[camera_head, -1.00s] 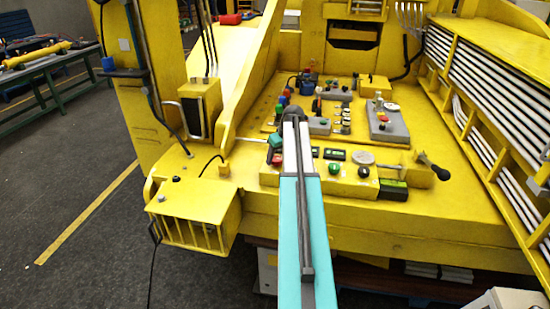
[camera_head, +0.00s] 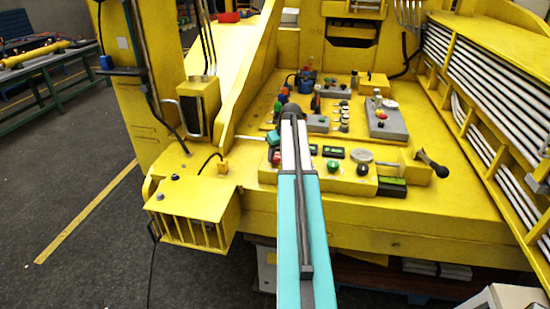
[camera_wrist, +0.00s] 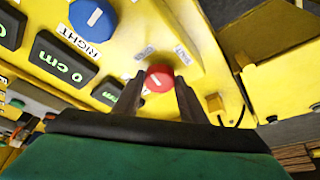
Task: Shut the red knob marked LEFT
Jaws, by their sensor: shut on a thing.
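The red knob (camera_wrist: 159,77) sits on the yellow panel (camera_wrist: 212,75) in the wrist view, with a short white mark on its face. My gripper (camera_wrist: 158,88) has one dark finger on each side of it and is shut on it. A small white label lies just beyond the knob to the right; its text is too blurred to read for sure.
A blue knob (camera_wrist: 93,14) with a label reading RIGHT (camera_wrist: 78,40) is at upper left. Dark displays (camera_wrist: 62,60) sit beside it. In the head view a black lever (camera_head: 432,165) and several buttons stand on the console (camera_head: 350,184). A ribbed yellow rack wall stands right.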

